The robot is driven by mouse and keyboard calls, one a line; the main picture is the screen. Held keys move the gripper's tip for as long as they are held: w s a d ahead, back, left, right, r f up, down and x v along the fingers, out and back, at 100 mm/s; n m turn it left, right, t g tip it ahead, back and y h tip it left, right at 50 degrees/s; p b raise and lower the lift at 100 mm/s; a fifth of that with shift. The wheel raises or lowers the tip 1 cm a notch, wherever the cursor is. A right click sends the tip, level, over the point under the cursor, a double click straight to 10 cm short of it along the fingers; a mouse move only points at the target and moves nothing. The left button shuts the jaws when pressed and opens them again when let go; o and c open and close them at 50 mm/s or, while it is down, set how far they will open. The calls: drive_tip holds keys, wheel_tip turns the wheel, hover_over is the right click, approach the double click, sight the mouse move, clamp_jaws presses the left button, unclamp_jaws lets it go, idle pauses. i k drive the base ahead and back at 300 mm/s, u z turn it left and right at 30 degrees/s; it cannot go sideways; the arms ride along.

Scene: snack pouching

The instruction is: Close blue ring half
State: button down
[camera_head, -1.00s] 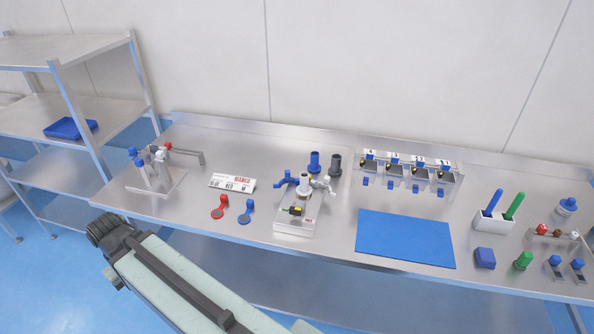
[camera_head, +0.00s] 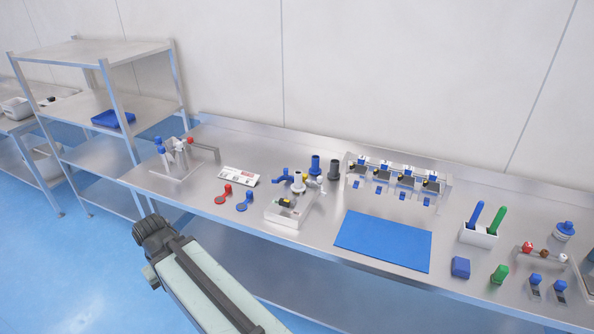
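A small fixture (camera_head: 291,211) stands on the bench, left of the blue mat. It has a grey upright collar (camera_head: 298,184) with a blue-handled half (camera_head: 281,176) on the left and a light grey-handled half (camera_head: 317,184) on the right. The blue handle points outward to the left. The blue half looks swung out from the collar, but it is too small to be sure. A dark and yellow-green piece (camera_head: 287,202) lies on the fixture's front. My arm shows at the lower left, in front of the bench and apart from the fixture. My gripper cannot be made out.
A red disc (camera_head: 221,198) and a blue disc (camera_head: 243,205) with tabs lie left of the fixture. Blue (camera_head: 315,166) and dark grey (camera_head: 334,170) cylinders stand behind it. A blue mat (camera_head: 385,240) lies right. A post stand (camera_head: 180,160) is far left.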

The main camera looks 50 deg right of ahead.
sight(286, 176)
drive_tip(key=u, duration=0.15)
drive_tip(key=i, duration=0.95)
drive_tip(key=z, duration=0.1)
